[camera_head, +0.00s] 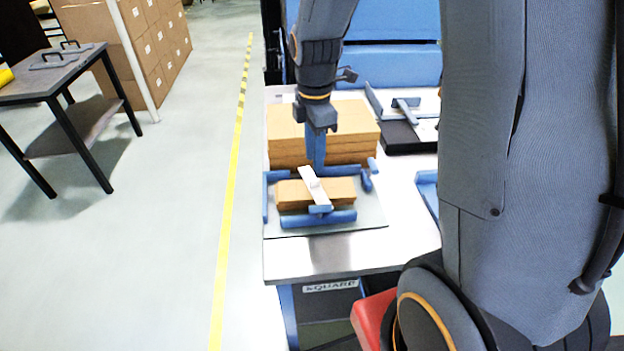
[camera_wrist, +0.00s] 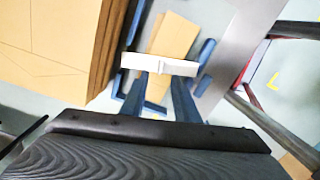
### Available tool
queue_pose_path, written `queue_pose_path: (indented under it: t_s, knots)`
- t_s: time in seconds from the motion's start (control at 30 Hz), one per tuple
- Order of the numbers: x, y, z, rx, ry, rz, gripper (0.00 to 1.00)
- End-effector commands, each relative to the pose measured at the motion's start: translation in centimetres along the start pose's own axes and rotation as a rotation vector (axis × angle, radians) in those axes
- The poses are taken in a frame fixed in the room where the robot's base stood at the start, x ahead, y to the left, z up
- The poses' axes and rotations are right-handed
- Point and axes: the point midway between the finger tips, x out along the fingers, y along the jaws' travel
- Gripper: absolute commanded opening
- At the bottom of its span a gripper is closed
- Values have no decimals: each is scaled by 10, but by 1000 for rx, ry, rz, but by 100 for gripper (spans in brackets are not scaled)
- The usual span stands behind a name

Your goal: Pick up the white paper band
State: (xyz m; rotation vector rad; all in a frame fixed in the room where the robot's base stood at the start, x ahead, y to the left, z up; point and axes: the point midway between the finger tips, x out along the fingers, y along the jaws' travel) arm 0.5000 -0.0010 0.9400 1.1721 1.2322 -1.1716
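The white paper band (camera_head: 311,180) lies slantwise across a small brown kraft stack (camera_head: 290,194) inside a blue-edged fixture (camera_head: 283,220) on the table. In the wrist view the band (camera_wrist: 148,62) runs crosswise just beyond my fingertips, over the brown stack (camera_wrist: 172,38). My gripper (camera_head: 317,166) points down over the band's far end, with its blue fingers close to it. In the wrist view the fingers (camera_wrist: 161,80) stand apart with a gap between their tips. I cannot tell whether they touch the band.
A taller brown stack (camera_head: 345,125) stands just behind the fixture. A black tray with blue parts (camera_head: 405,135) lies at the back right. The table (camera_head: 330,260) is bare at its front edge. A side table (camera_head: 50,80) and stacked cartons (camera_head: 150,45) stand left, beyond open floor.

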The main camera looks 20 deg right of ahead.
Motion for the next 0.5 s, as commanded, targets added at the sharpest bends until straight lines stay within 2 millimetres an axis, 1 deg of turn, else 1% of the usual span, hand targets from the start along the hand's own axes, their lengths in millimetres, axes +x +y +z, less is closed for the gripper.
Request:
queue_pose_path:
  t_s: [0.1, 0.27, 0.5]
  knots:
    - [13, -1, 1, 3, 0, -4, 28]
    - [25, -1, 1, 4, 0, -3, 28]
    - [52, -1, 0, 3, 0, -4, 28]
